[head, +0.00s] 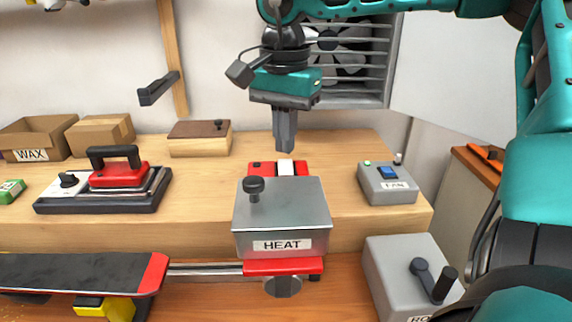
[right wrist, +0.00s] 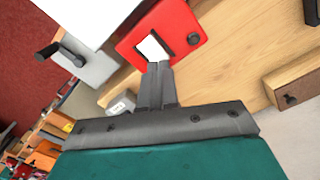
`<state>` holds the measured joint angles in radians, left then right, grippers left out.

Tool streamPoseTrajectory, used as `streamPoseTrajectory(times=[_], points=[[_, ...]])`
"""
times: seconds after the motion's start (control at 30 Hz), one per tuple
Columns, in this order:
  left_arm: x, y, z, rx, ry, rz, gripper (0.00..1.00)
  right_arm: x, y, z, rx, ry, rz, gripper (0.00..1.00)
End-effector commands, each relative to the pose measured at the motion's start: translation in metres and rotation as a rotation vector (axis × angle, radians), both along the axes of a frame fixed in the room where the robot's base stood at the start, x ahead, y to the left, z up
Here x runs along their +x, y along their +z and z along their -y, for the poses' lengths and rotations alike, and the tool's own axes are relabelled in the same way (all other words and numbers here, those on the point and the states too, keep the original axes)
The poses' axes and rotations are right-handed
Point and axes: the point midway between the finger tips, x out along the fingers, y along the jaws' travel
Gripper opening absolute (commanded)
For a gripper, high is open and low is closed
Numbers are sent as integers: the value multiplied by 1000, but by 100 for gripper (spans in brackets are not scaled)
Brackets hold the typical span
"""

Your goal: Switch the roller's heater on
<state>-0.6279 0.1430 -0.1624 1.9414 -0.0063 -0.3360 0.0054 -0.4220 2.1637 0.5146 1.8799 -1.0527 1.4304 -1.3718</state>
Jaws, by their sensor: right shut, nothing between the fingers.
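The roller's heater is a grey metal box (head: 283,216) with a HEAT label and a black knob on its lid. Just behind it is a red switch plate (head: 262,168) with a white rocker (head: 286,168). In the right wrist view the red plate (right wrist: 130,43) shows the white rocker (right wrist: 152,46) in a dark frame and a dark red round lamp (right wrist: 193,39) that looks unlit. My right gripper (head: 285,148) points down above the rocker, shut and empty. In the wrist view its fingertips (right wrist: 159,68) overlap the rocker's edge; contact cannot be told. My left gripper is not in view.
A grey FAN box (head: 388,185) with a blue switch stands right of the heater. A crank box (head: 400,270) is at lower right. A waxing iron (head: 119,173) on its tray, a wooden box (head: 199,140) and a WAX carton (head: 38,135) stand left.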

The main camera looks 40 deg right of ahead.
Motion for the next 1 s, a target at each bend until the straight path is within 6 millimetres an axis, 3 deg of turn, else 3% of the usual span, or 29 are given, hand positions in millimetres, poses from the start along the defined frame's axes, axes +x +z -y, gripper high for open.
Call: streamPoseTrajectory(times=[1.0], points=[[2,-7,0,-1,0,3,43,0,-10,0,0,0,-1,0]])
